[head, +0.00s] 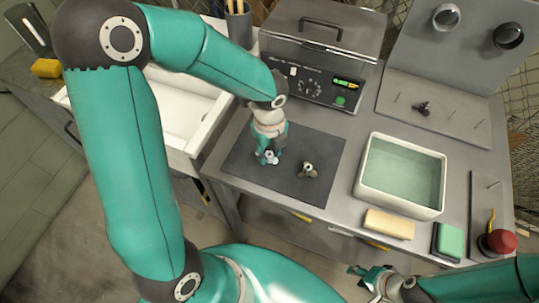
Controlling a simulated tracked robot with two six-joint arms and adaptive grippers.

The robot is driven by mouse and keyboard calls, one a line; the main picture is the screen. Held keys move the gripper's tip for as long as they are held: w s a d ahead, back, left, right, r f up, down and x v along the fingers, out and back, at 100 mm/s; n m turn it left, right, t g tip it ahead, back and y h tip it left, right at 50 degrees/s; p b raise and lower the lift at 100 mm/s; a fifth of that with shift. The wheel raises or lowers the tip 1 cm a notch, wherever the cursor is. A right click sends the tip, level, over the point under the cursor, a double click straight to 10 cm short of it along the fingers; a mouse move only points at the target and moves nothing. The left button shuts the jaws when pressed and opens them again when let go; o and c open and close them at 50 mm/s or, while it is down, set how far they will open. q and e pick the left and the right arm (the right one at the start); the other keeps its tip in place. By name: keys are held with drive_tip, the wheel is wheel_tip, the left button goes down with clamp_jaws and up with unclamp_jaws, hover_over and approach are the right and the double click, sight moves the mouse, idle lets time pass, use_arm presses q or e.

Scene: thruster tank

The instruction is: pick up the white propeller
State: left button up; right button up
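The white propeller (271,158) is on the dark mat (247,174), mostly hidden by my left gripper. My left gripper (268,157) points down over the mat with its fingertips at the propeller. Whether the fingers are closed on it is too small to tell. A second propeller (307,171), tan and dark, lies on the mat just to the right. A black propeller (423,108) is on the grey peg panel at the back right. My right gripper (357,277) is in front of the bench at the lower right, fingers apart and empty.
A water-filled tank (400,200) stands right of the mat. A yellow sponge (389,224), a green-topped block (449,240) and a red button (501,241) sit along the front right. A grey machine (318,75) stands behind. A white sink (186,135) is at left.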

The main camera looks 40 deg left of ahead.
use_arm(q)
drive_tip(key=c, duration=0.4)
drive_tip(key=shift+o, duration=0.2)
drive_tip(key=shift+r, duration=0.1)
